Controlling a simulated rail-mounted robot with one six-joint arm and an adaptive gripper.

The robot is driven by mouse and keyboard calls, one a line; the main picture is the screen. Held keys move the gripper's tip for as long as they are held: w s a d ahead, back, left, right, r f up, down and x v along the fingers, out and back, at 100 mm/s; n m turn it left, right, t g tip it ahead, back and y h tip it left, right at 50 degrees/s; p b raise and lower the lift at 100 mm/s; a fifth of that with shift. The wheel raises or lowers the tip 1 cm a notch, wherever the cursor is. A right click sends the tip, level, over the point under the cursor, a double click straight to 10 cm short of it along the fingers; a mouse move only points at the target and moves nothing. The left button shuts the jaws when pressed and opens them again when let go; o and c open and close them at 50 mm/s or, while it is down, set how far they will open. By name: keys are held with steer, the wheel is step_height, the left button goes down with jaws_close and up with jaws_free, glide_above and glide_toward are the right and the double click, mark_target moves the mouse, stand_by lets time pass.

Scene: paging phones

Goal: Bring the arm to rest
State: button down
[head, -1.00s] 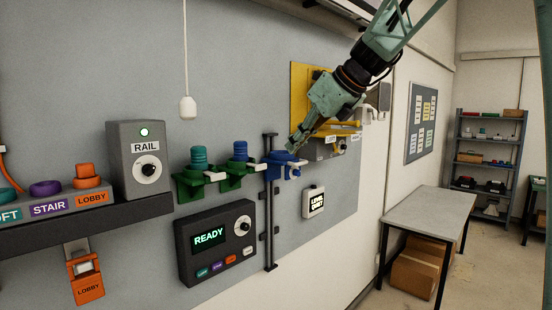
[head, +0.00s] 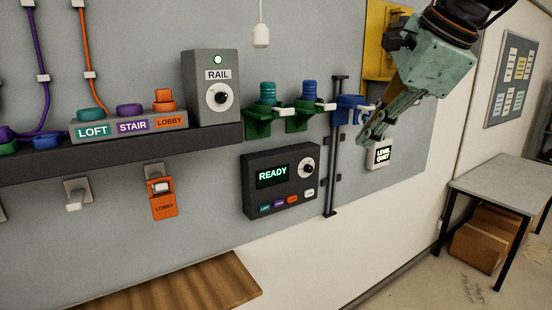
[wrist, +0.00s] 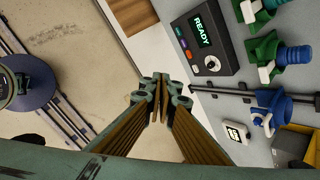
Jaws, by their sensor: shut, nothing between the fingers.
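My gripper (head: 368,138) is shut and empty at the right in the head view, hanging fingertips down and left in front of the wall panel. In the head view it overlaps the area beside the blue holder (head: 349,108) and just above the LEVEL QUIET box (head: 380,155). In the wrist view my gripper (wrist: 160,98) has its fingertips together with nothing between them, and clear space lies around the tips. The blue holder also shows in the wrist view (wrist: 270,107), to the right of the fingers and apart from them.
A black control box (head: 280,181) reads READY. Two green holders (head: 258,127) carry teal and blue pieces. A vertical black rail (head: 332,185) stands beside them. A table (head: 505,188) stands at right.

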steer(key=s+f+n+h+b, duration=0.1)
steer(key=s+f+n+b, duration=0.1)
steer(key=s+f+n, duration=0.4)
steer(key=s+d+f+n+g+h+b, duration=0.1)
steer(key=s+f+n+b, duration=0.2)
steer(key=s+f+n, duration=0.3)
steer(key=s+f+n+h+b, duration=0.1)
steer(key=s+f+n+b, duration=0.2)
steer(key=s, duration=1.8)
step_height(320, 180, down, 9)
steer(key=n, duration=0.3)
steer(key=shift+d+n+g, duration=0.25)
steer(key=shift+n+g, duration=0.15)
